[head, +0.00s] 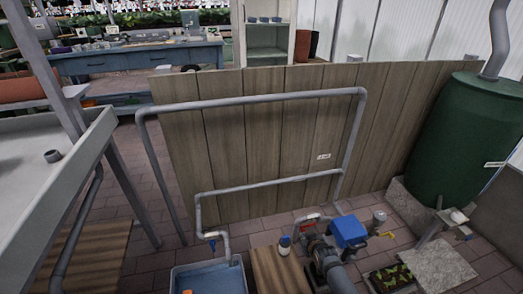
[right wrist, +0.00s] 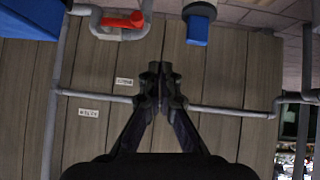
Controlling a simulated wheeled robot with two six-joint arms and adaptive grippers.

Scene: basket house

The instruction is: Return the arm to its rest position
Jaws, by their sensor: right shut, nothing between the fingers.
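My right gripper (right wrist: 159,76) shows in the right wrist view, its dark fingers together and empty. It hangs in front of the wooden panel wall and the grey pipe, touching nothing that I can make out. I cannot pick out either gripper in the head view, and my left gripper shows in neither view.
The wooden panel (head: 265,130) carries a grey pipe frame (head: 250,102). In front are a pump with a blue box (head: 348,231), a blue basin (head: 208,279) and a seedling tray (head: 392,277). A green barrel (head: 455,140) stands right, a pale bench (head: 50,185) left.

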